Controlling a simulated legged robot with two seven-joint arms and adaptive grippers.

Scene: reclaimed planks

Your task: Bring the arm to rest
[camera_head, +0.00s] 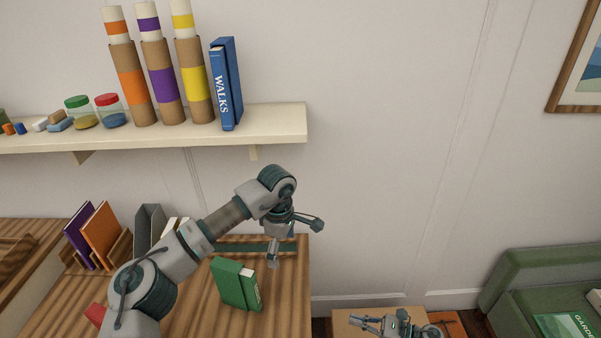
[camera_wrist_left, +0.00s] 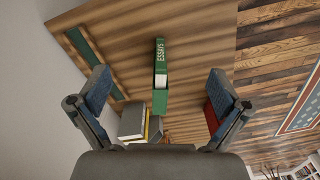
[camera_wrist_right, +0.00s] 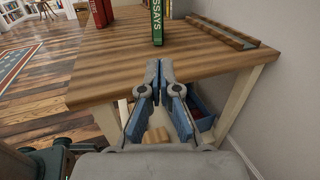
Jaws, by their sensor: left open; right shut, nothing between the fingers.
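My left gripper (camera_head: 295,243) is open and empty above the right part of the desk in the head view. Its spread fingers also frame the left wrist view (camera_wrist_left: 159,74). A green book (camera_head: 234,284), marked ESSAYS, stands on the desk below and left of it. In the left wrist view the book (camera_wrist_left: 160,75) appears between the fingers but apart from them. My right gripper (camera_head: 358,321) is low, at the bottom edge of the head view, right of the desk. In the right wrist view the gripper (camera_wrist_right: 160,66) is shut and empty, with the book (camera_wrist_right: 157,22) beyond it.
The desk (camera_head: 285,310) has purple (camera_head: 78,238) and orange books (camera_head: 102,236) and a grey file holder (camera_head: 149,226) at left. A wall shelf (camera_head: 275,122) above carries tubes, jars and a blue book (camera_head: 225,85). A green seat (camera_head: 520,272) stands at right. The wall between is bare.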

